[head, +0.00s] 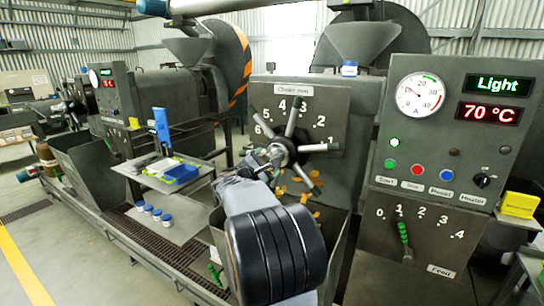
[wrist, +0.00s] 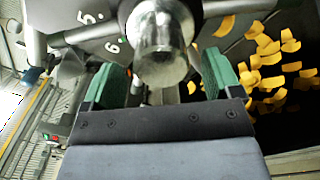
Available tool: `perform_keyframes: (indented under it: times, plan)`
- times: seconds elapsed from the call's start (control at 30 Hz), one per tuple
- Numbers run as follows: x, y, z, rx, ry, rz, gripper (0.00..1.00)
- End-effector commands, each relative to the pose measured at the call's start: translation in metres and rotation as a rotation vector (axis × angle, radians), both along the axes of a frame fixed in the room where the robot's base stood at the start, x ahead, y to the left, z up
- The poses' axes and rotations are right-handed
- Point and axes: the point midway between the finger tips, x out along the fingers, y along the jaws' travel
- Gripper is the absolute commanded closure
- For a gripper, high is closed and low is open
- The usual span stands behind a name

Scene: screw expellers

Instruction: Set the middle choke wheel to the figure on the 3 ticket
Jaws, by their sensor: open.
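The choke wheel (head: 287,152) has a dark hub and several grey spokes. It sits on a plate marked "Choke mm" with figures around it from 1 at right over the top to 6 at left. One spoke points up near the 3 and 4; I cannot tell which part is the pointer. My gripper (head: 268,158) is open at the wheel's lower left side. In the wrist view its green-padded fingers (wrist: 163,78) stand on either side of a bright metal cylinder end (wrist: 158,45), with gaps visible. I cannot read a 3 ticket in either view.
Right is a control panel with an ammeter (head: 420,93), a "70 °C" display (head: 489,113) and a green-handled feed lever (head: 404,240). Left is a tray stand (head: 160,178) with blue items. Another expeller (head: 130,90) stands farther left. Orange flakes (wrist: 270,75) lie below the wheel.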

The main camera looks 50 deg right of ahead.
Motion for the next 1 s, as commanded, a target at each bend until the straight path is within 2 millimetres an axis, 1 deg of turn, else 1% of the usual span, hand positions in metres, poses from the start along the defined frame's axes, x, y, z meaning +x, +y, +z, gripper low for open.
perform_keyframes:
  times: [0.03, 0.1, 0.3, 0.43, 0.7, 0.77, 1.0]
  plan:
    - [0.001, -0.009, 0.002, 0.0, 0.002, -0.004, 0.16]
    - [0.003, -0.017, 0.002, 0.0, 0.001, -0.002, 0.16]
    - [0.008, -0.033, 0.001, 0.0, 0.0, -0.001, 0.16]
    - [0.009, -0.038, 0.0, 0.001, 0.0, -0.001, 0.16]
    - [0.009, -0.038, 0.0, 0.0, -0.001, 0.0, 0.16]
    - [0.009, -0.038, 0.0, 0.0, -0.001, 0.0, 0.2]
    - [0.009, -0.038, 0.0, 0.0, -0.001, 0.0, 0.43]
